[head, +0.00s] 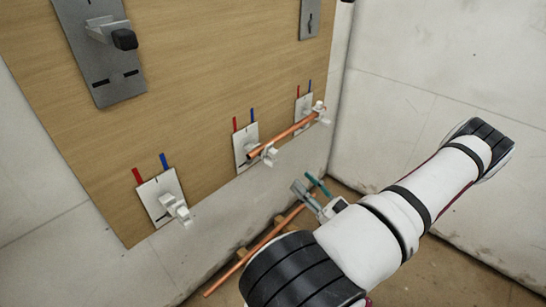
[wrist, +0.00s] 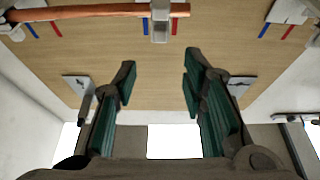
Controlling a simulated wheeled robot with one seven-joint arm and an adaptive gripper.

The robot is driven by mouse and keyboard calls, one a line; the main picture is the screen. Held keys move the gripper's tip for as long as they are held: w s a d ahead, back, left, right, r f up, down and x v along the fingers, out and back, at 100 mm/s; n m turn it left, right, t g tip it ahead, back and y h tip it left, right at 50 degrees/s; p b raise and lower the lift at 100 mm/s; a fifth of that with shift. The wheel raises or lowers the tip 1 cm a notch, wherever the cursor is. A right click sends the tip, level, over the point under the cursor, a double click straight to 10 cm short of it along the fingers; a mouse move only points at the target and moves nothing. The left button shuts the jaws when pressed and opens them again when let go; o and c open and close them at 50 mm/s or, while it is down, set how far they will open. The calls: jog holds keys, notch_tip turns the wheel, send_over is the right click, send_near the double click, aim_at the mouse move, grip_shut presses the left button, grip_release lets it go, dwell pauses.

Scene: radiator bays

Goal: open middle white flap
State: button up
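The middle white flap (head: 268,156) sticks out from a white plate (head: 246,139) low on the wooden board, between red and blue marks. It also shows at the top of the wrist view (wrist: 160,27). A copper pipe (head: 288,136) runs from this middle holder to the right-hand white holder (head: 318,110). Whether the middle flap is latched over the pipe is too small to tell. My gripper (head: 308,186) is open and empty, below and right of the middle flap, apart from it. In the wrist view its green-padded fingers (wrist: 159,75) are spread.
A left white holder (head: 175,207) carries no pipe. Another copper pipe (head: 250,255) lies low beneath the board. Grey plates (head: 100,55) with levers sit higher on the board. A wall (head: 440,70) stands at right.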

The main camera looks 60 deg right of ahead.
aim_at(276, 153)
jog(key=b+x, duration=0.2)
jog(key=x, duration=1.1)
jog(key=shift+w+d+r, duration=0.1)
jog(key=shift+w, duration=0.2)
jog(key=shift+c, duration=0.5)
grip_shut()
